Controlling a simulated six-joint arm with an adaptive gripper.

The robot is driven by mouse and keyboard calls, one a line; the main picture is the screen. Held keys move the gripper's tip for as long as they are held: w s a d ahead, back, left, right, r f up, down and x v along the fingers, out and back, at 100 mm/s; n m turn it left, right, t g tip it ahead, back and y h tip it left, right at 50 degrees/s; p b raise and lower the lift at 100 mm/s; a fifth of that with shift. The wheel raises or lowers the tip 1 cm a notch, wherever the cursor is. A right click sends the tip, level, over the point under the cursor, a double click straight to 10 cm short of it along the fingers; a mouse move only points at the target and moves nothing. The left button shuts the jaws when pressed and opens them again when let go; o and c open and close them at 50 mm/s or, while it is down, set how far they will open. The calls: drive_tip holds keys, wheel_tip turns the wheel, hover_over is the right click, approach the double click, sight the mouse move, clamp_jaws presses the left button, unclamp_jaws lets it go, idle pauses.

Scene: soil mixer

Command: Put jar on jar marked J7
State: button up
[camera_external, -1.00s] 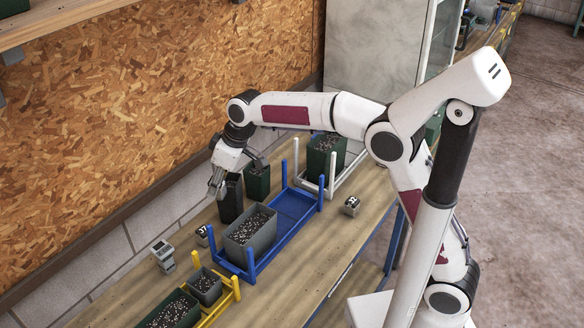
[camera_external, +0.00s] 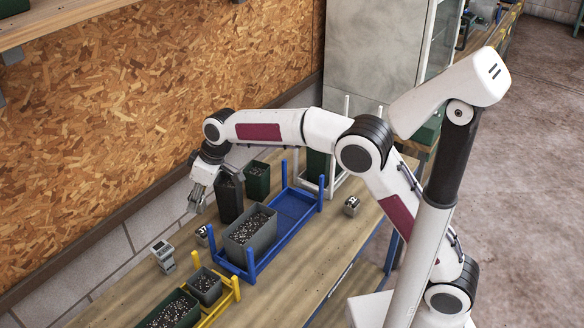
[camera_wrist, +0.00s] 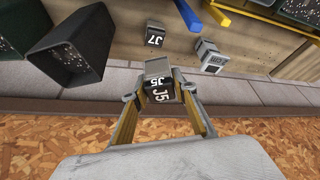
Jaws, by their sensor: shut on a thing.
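My gripper (camera_wrist: 163,98) is shut on a small grey jar marked J5 (camera_wrist: 159,70), held between its two fingers. In the external view my gripper (camera_external: 194,203) hangs near the back wall, left of a tall dark pot; the held jar is hard to make out there. The jar marked J7 (camera_wrist: 155,34) stands on the bench, apart from the held jar and ahead of it in the wrist view. In the external view the jar marked J7 (camera_external: 203,236) is below my gripper and left of the blue rack.
A grey display device (camera_external: 163,255) stands left of J7. The blue rack (camera_external: 294,208) holds a grey soil pot (camera_external: 263,243). The tall dark pot (camera_external: 229,200) is close to my gripper. A yellow rack (camera_external: 237,290) is nearer the front. Another small marked block (camera_external: 351,206) sits at right.

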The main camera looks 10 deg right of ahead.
sight(201, 209)
drive_tip(key=shift+f, duration=1.95)
drive_tip(key=shift+f, duration=0.15)
drive_tip(key=shift+f, duration=1.85)
drive_tip(key=shift+f, duration=0.2)
drive_tip(key=o, duration=1.2)
drive_tip(key=shift+r, duration=0.1)
drive_tip(key=v, duration=1.2)
drive_tip(key=shift+s+d, duration=0.1)
